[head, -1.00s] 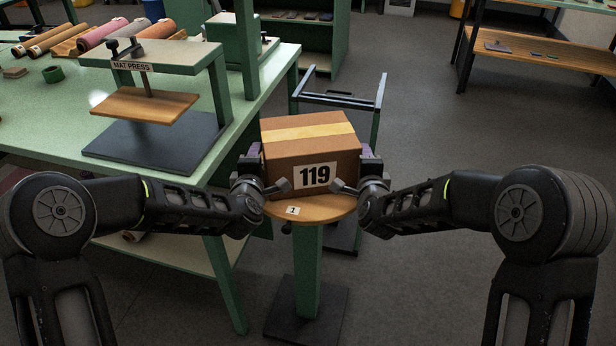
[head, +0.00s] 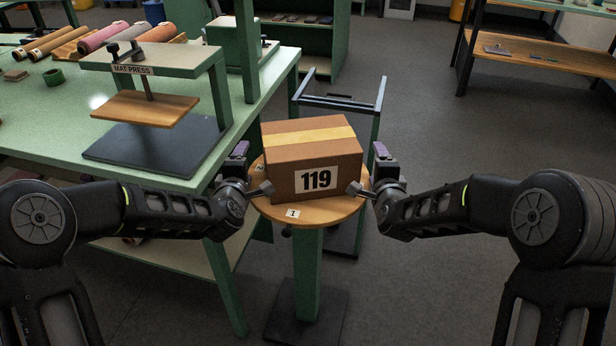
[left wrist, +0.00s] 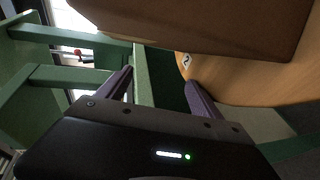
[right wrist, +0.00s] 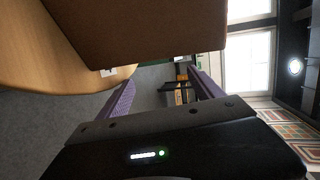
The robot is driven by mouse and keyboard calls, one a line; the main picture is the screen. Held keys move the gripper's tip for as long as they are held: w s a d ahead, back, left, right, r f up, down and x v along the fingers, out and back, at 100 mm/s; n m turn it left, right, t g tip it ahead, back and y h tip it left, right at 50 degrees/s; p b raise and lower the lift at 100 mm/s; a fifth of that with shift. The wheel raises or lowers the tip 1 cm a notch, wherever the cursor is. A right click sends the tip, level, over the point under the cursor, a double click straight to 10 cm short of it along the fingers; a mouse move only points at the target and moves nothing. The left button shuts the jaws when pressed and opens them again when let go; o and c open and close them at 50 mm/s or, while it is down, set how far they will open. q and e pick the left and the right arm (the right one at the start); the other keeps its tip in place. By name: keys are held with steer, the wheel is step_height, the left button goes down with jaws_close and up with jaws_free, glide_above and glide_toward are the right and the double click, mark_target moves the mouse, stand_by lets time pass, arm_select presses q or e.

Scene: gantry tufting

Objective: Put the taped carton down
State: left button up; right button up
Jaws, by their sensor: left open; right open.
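The taped carton (head: 312,165), brown with a yellow tape strip and a "119" label, sits upright on the round wooden top (head: 325,212) of a green stand. My left gripper (head: 240,163) is open, left of the carton and apart from it. My right gripper (head: 381,163) is open, right of the carton, with a gap between. In the left wrist view the purple fingers (left wrist: 160,85) are apart with nothing between them, and the carton (left wrist: 200,25) shows above. In the right wrist view the fingers (right wrist: 162,88) are also apart and empty beside the carton (right wrist: 130,30).
A green table (head: 60,130) with a mat press (head: 150,100) stands at the left, close to my left arm. A black-topped frame (head: 340,104) stands just behind the stand. Open floor (head: 440,140) lies to the right. Shelving (head: 530,65) is at the back right.

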arm_select(q)
steer(key=shift+s, duration=0.1)
steer(key=v, duration=0.8)
arm_select(e)
steer(key=shift+s, duration=0.15)
stand_by(0.4)
steer(key=v, duration=1.1)
steer(key=shift+s+r, duration=0.15)
steer(key=shift+s, duration=0.2)
